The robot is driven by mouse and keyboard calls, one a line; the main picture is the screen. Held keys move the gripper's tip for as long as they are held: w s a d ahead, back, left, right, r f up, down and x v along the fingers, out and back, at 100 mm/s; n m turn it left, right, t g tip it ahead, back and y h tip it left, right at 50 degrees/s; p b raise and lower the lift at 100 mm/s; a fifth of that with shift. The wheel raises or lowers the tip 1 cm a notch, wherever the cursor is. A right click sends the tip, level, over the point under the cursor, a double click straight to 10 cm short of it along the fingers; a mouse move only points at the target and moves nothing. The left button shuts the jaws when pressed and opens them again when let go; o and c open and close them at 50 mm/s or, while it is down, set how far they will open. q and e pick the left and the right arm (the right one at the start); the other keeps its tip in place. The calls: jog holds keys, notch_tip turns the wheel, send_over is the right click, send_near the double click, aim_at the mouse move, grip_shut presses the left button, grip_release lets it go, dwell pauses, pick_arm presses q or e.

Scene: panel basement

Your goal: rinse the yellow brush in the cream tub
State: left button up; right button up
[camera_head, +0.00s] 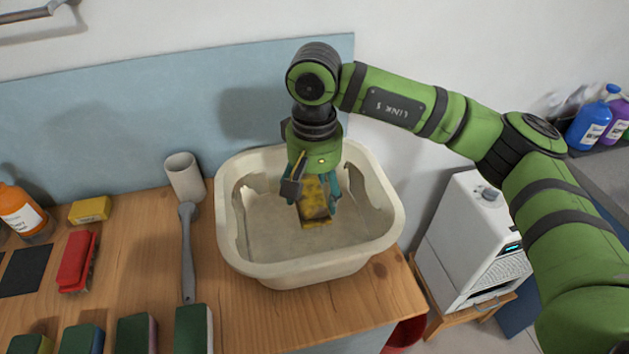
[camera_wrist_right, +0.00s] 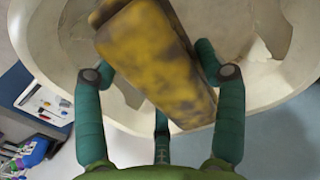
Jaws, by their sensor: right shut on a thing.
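The cream tub (camera_head: 231,262) stands on the right end of the wooden worktop. It also shows in the right wrist view (camera_wrist_right: 273,93). The yellow brush (camera_head: 316,206) has dark dirty patches and is held inside the tub's opening by my right gripper (camera_head: 320,190). In the right wrist view the brush (camera_wrist_right: 155,62) sits between the teal fingers of the gripper (camera_wrist_right: 163,85), which is shut on it. The brush's bristles are not clearly visible. I cannot tell whether it touches the tub's bottom. My left gripper is not in view.
On the wooden worktop (camera_head: 240,325) left of the tub are a grey cup (camera_head: 184,177), a long grey tool (camera_head: 187,250), a red brush (camera_head: 77,262), a yellow block (camera_head: 90,210), an orange bottle (camera_head: 21,212) and several sponges (camera_head: 137,334). A white machine (camera_head: 470,240) stands to the right.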

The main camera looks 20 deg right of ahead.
aim_at(314, 181)
notch_tip(314, 181, down, 2)
jog(key=shift+f+b, duration=0.1)
jog(key=shift+b, duration=0.2)
notch_tip(314, 181, down, 6)
jog(key=b, duration=0.6)
notch_tip(314, 181, down, 5)
jog(key=b, duration=0.5)
jog(key=shift+f, duration=0.15)
dwell(1.4)
jog(key=shift+r+p, duration=4.6)
jog(key=shift+r, duration=4.2)
jog(key=shift+r, duration=0.1)
